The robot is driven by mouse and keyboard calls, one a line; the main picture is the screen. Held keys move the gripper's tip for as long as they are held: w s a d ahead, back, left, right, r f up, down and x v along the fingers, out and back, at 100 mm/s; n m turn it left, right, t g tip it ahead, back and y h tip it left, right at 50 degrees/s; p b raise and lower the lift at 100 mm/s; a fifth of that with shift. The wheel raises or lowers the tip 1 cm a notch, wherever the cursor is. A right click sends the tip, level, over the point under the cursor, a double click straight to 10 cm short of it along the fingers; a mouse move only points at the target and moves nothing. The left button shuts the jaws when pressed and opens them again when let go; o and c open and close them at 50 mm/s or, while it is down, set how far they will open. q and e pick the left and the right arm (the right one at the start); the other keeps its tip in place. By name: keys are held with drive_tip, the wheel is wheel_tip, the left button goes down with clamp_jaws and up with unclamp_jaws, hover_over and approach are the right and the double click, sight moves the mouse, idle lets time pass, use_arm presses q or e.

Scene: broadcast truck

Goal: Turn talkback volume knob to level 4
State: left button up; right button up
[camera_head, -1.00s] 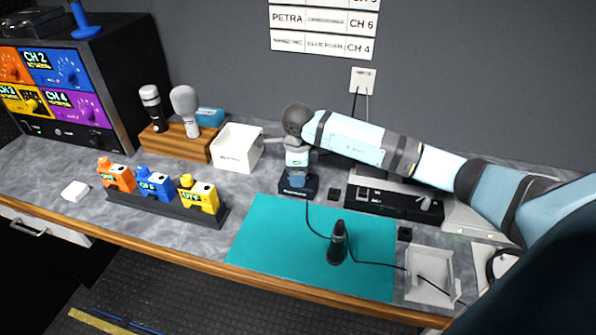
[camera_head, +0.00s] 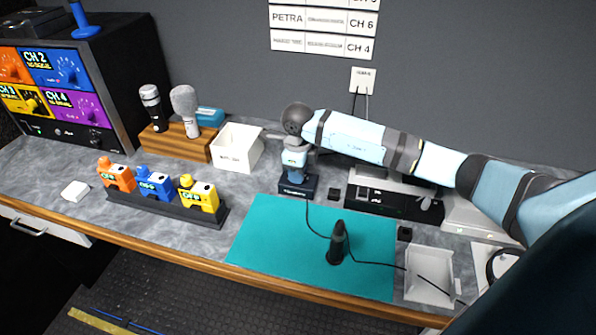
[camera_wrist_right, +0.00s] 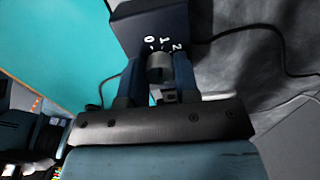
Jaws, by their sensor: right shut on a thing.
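The talkback box (camera_head: 297,191) is a small dark box at the back edge of the teal mat, and it also shows in the right wrist view (camera_wrist_right: 150,22). Its knob (camera_wrist_right: 160,68) is a grey cylinder with white marks 0, 1 and 2 visible around it; any higher marks are hidden. My right gripper (camera_wrist_right: 160,75) is shut on the knob, one finger at each side. In the head view my right gripper (camera_head: 294,172) reaches down onto the box from above and covers the knob. Where the knob points is not clear. My left gripper is not in view.
The teal mat (camera_head: 275,240) holds a dark upright microphone (camera_head: 338,243) with a cable. A white open box (camera_head: 236,148) stands left of my arm. Colored packs in a dark rack (camera_head: 165,207) sit further left. A small white tray (camera_head: 430,275) is at right.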

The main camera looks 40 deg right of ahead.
drive_tip(key=m, duration=0.5)
drive_tip(key=shift+r+m, duration=0.1)
drive_tip(key=shift+m, duration=0.2)
drive_tip(key=m+p, duration=0.1)
drive_tip(key=m, duration=0.4)
drive_tip(key=shift+d, duration=0.1)
drive_tip(key=m+p, duration=0.1)
drive_tip(key=m, duration=0.4)
drive_tip(key=shift+m+p, duration=0.35)
drive_tip(key=shift+m, duration=0.05)
drive_tip(key=m+p, duration=0.1)
drive_tip(key=m, duration=0.2)
drive_tip(key=shift+m, duration=0.8)
drive_tip(key=o, duration=0.9)
drive_tip(key=shift+o, duration=0.2)
